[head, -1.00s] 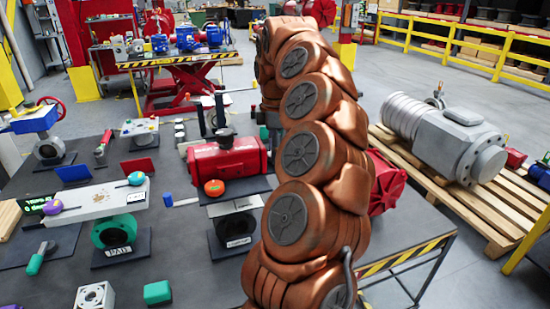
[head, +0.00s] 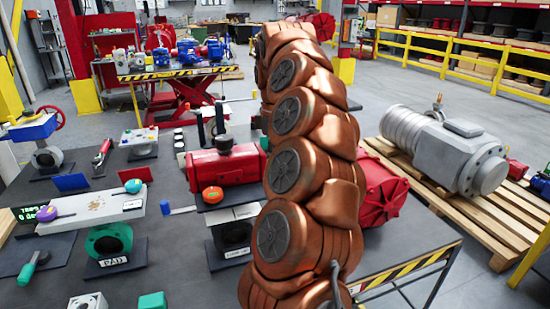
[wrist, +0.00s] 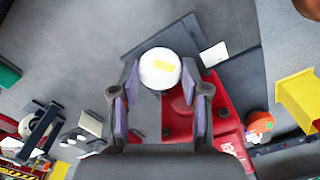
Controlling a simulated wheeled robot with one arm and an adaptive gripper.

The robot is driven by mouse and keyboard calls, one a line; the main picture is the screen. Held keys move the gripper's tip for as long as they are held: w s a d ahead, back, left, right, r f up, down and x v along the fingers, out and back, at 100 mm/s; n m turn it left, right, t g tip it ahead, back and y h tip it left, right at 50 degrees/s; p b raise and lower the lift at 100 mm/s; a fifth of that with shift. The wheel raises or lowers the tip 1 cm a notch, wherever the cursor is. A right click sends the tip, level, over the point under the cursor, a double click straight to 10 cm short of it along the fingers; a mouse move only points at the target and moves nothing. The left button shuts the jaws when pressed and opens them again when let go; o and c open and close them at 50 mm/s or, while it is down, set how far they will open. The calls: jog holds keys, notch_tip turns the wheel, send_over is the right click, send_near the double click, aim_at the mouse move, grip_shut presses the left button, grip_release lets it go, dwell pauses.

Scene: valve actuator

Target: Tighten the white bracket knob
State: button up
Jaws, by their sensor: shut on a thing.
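The white bracket knob (wrist: 160,66) is round, with a yellow mark on its top. In the wrist view it sits between the fingertips of my gripper (wrist: 159,78), which is shut on it. The purple-lined fingers stand on either side of the knob. What lies under the knob is mostly hidden. In the head view my copper-coloured arm hides the gripper and the white knob.
A red actuator (head: 228,166) with an orange knob (head: 212,195) stands on the dark table. A white plate (head: 95,207) carries purple (head: 46,214) and teal (head: 133,186) knobs.

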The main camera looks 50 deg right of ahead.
jog(key=o, duration=1.1)
jog(key=shift+o, duration=0.2)
jog(key=shift+r, duration=0.1)
